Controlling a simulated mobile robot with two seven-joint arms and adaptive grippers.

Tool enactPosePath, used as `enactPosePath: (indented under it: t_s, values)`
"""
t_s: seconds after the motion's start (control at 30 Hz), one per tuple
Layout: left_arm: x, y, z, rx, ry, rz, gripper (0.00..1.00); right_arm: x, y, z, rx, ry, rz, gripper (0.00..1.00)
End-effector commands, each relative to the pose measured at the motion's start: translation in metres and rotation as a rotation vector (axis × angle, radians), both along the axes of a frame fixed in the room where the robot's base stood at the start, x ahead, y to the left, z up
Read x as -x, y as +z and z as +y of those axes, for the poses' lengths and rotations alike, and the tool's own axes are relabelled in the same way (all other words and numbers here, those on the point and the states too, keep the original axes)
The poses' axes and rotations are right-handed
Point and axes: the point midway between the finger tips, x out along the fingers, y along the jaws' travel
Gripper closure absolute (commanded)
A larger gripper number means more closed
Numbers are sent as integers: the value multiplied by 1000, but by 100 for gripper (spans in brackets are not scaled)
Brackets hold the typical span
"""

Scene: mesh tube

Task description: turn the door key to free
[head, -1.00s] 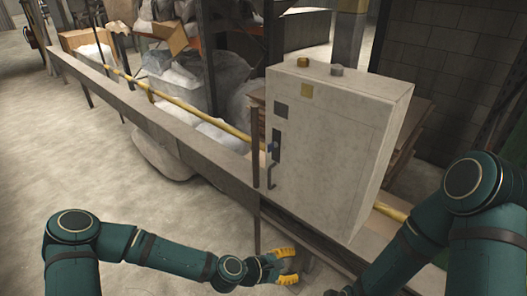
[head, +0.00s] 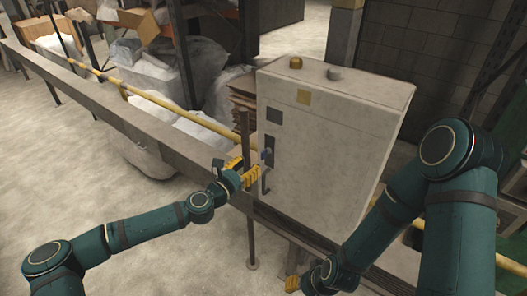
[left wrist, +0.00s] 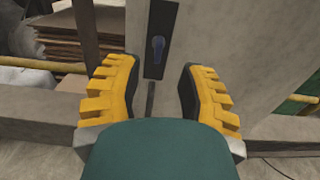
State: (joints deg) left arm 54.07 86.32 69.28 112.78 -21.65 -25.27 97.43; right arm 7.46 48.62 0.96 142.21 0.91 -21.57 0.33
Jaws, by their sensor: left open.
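The blue door key (head: 267,154) sits in a dark lock plate (head: 269,143) on the narrow front face of a pale grey cabinet (head: 330,140). In the left wrist view the key (left wrist: 158,47) hangs about upright on the plate (left wrist: 161,20), just beyond the fingertips. My left gripper (head: 245,169) is open and empty in front of this face, a little below the key. Its yellow fingers (left wrist: 159,75) stand either side of the key's line, apart from it. My right gripper (head: 296,283) is low near the bottom edge, partly hidden by its own arm.
A bent handle (head: 264,181) is below the lock plate. A grey rail (head: 120,122) with a yellow pipe (head: 165,97) runs from the left to the cabinet, and a thin post (head: 250,235) stands below my left gripper. Open floor (head: 90,180) lies at left.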

Motion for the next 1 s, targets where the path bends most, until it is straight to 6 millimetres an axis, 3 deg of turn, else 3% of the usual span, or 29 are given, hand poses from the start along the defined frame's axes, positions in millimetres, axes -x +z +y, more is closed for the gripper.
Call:
enactPosePath:
  t_s: [0.4,0.9,1.0]
  values:
    - [-59,0,-44,-1,-1,0,61,0,3,0,-1,1,-1,53]
    - [-70,0,-52,-1,-2,0,58,0,3,0,-1,1,-1,53]
    - [-70,0,-52,-1,-2,0,93,0,3,0,-1,1,-1,53]
